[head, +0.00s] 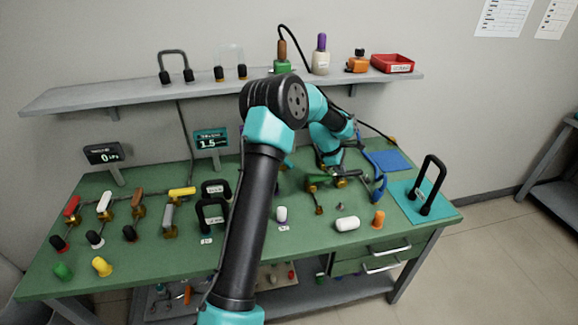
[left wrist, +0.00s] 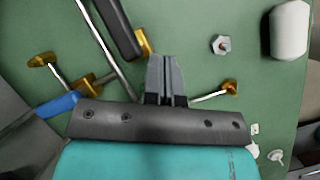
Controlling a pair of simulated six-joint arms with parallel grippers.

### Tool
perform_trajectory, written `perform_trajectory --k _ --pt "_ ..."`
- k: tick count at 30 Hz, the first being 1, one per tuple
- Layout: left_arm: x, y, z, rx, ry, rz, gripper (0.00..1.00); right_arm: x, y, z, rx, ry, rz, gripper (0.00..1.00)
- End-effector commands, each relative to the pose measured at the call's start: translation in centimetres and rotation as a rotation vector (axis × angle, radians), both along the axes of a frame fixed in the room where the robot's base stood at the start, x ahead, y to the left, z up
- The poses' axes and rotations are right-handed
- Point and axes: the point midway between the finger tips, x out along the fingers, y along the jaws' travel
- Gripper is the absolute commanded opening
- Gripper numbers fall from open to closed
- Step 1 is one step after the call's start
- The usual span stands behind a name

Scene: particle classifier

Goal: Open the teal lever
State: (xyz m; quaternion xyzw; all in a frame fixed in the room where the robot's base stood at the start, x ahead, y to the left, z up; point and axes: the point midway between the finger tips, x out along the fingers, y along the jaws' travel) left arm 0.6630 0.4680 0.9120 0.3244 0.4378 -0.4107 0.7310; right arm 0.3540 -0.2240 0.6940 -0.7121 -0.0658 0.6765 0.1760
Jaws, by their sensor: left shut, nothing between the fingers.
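My left gripper (left wrist: 166,78) is shut and empty, fingers together over the green bench top in the left wrist view. A dark lever handle with a brass fitting (left wrist: 145,42) lies just beyond the fingertips, to the upper left. A blue handle (left wrist: 57,105) on a brass valve shows at the left. In the head view a green-handled valve (head: 318,179) sits below my left wrist, and a blue lever (head: 378,188) stands to its right. A small teal piece (head: 287,164) shows beside my arm; I cannot tell whether it is the teal lever. My right gripper is not in view.
A white cylinder (head: 347,224), an orange piece (head: 378,219) and a hex nut (left wrist: 220,44) lie nearby. A black handle (head: 432,186) stands on a teal mat at the right. Red, white, brown, yellow and grey-handled valves crowd the left. A shelf (head: 120,93) runs behind.

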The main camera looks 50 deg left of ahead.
Motion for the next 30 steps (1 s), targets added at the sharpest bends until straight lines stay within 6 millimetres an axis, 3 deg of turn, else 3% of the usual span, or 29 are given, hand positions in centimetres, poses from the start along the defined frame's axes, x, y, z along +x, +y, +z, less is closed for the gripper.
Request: perform_trajectory --k 1,6,15,21,30 --pt "-1.1 2.1 0.7 -0.001 0.010 0.079 0.00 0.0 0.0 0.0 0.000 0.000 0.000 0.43" --pt "-4.9 8.1 2.5 -0.015 0.053 0.353 0.00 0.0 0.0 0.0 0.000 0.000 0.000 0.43" --pt "-12.1 16.4 5.7 -0.053 0.095 0.801 0.00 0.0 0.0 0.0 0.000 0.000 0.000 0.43" --pt "-14.5 18.6 6.6 -0.070 0.103 0.945 0.00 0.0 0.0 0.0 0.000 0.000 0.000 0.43" --pt "-14.7 18.8 6.7 -0.072 0.104 0.960 0.00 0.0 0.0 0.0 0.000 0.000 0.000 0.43"
